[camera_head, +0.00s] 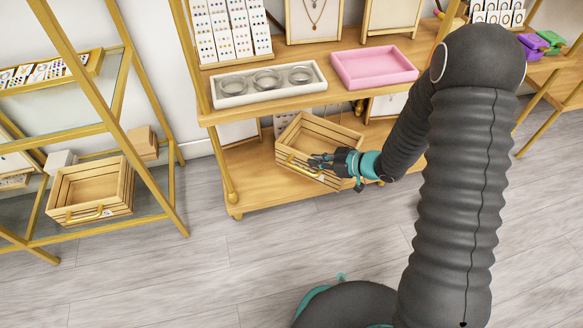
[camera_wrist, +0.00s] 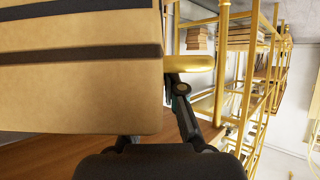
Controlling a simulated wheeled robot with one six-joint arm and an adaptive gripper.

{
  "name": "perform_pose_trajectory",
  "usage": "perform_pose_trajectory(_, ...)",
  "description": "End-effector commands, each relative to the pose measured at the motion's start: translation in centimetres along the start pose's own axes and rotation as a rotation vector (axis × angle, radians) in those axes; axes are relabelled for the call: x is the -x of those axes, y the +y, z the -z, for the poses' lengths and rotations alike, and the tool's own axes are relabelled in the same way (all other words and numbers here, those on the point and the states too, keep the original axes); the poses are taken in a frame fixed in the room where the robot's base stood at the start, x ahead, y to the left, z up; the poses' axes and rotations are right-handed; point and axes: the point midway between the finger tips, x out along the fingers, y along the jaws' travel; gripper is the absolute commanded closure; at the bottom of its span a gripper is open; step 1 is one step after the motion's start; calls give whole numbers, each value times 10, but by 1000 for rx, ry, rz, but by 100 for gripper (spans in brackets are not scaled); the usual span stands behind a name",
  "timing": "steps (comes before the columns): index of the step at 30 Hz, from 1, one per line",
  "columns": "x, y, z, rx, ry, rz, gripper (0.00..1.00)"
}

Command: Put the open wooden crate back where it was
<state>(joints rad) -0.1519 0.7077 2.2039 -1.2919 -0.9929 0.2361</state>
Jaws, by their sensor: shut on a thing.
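The open wooden crate (camera_head: 318,141) is on or just over the lower shelf (camera_head: 255,184) of the middle stand. It sits turned at an angle and looks empty. My gripper (camera_head: 322,162) is at its front side, shut on its gold handle. In the wrist view the crate's slatted side (camera_wrist: 80,75) fills the upper left. The gold handle (camera_wrist: 188,63) shows there beside a finger of my gripper (camera_wrist: 160,125). Whether the crate's bottom touches the shelf cannot be told.
A similar wooden crate (camera_head: 92,190) stands on the left rack's low shelf. Above the held crate, the upper shelf bears a white tray (camera_head: 268,84) with bracelets and a pink tray (camera_head: 373,67). A gold post (camera_head: 226,180) stands at the lower shelf's left end.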

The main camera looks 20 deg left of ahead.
Motion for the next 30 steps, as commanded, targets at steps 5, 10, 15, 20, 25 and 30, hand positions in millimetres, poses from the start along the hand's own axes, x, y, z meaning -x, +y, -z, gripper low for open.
perform_pose_trajectory(5,-41,-2,-3,1,2,1,100)
perform_pose_trajectory(10,-76,-4,-4,1,1,0,100)
perform_pose_trajectory(15,-100,-5,-4,1,3,-2,100)
perform_pose_trajectory(20,-108,-5,-4,0,2,-3,100)
perform_pose_trajectory(25,-115,-5,-18,-1,1,-3,100)
perform_pose_trajectory(30,-126,-6,-37,-1,1,-3,100)
